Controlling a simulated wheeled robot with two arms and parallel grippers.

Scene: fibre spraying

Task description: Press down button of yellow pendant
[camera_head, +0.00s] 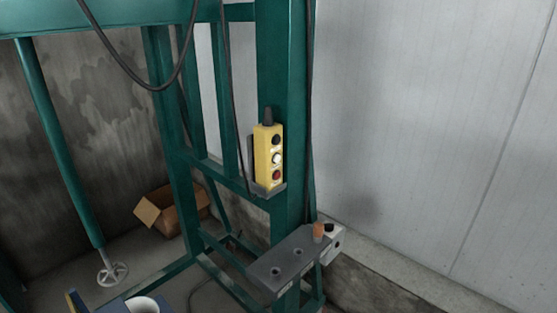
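The yellow pendant (263,158) hangs upright in a grey holder (268,192) on a green post, in the middle of the head view. Its face carries a black button (276,140) at the top, a white button (277,158) in the middle and a red button (276,175) at the bottom. The labels beside the buttons are too small to read. A dark cable sleeve sits on top of the pendant. Neither of my grippers shows in this view, and nothing touches the pendant.
A grey bracket (285,262) with holes juts out below the pendant, with an orange-capped part (318,232) at its end. An open cardboard box (172,208) lies on the floor behind the green frame. Black cables hang above. A pale panel wall (420,120) fills the right.

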